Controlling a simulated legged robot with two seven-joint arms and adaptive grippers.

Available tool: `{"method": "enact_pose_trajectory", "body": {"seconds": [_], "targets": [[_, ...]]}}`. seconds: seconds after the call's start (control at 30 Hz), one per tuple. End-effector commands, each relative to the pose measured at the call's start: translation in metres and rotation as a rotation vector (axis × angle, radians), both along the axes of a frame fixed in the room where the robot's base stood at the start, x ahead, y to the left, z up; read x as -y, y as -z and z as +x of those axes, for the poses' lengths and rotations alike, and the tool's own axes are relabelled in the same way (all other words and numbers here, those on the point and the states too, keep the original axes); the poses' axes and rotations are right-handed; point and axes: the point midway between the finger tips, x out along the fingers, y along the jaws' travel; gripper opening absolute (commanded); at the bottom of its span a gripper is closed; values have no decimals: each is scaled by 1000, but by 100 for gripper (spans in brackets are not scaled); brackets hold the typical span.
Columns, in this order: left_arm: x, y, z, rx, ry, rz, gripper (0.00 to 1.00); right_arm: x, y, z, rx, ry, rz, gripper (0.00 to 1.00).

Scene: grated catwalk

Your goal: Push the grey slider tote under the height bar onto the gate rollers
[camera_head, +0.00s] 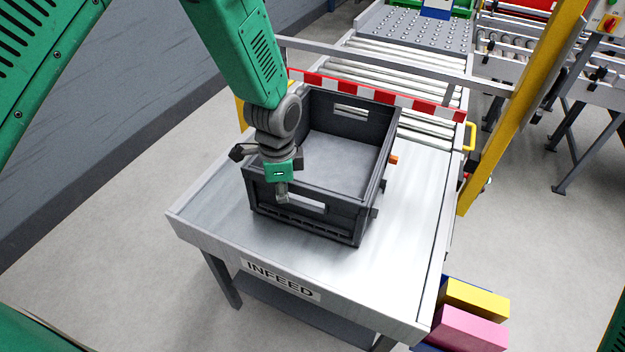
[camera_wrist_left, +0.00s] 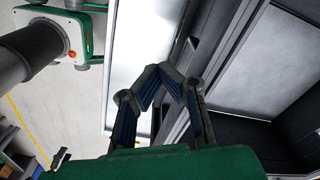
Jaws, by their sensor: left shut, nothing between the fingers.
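The grey slider tote (camera_head: 384,160), open-topped and empty inside, sits upright on the steel infeed table (camera_head: 415,240). Its far wall is close to the red-and-white height bar (camera_head: 385,96), on the near side of it in the picture. The gate rollers (camera_head: 420,127) lie beyond the bar. My left gripper (camera_head: 283,196) is shut and empty. It points down at the tote's near wall, by the handle slot; whether it touches cannot be told. In the left wrist view its fingers (camera_wrist_left: 163,84) come together beside the tote's wall (camera_wrist_left: 228,45). My right gripper is not in view.
A yellow post (camera_head: 515,110) stands right of the bar. An orange piece (camera_head: 393,160) shows beside the tote's right side. Yellow and pink boxes (camera_head: 470,330) stand below the table's right corner. A grey wall (camera_head: 130,110) runs along the left.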

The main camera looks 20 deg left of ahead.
Motion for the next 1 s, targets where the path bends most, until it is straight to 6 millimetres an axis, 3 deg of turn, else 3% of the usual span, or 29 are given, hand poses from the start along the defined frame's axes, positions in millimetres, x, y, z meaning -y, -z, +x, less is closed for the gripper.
{"method": "enact_pose_trajectory", "body": {"seconds": [0.2, 0.67, 1.0], "targets": [[11, -2, 21, 5, 6, 8, 0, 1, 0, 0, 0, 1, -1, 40], [2, 2, 62, 4, 3, -5, 0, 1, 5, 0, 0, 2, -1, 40], [13, 0, 93, 4, 5, 5, 0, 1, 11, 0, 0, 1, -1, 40]]}}
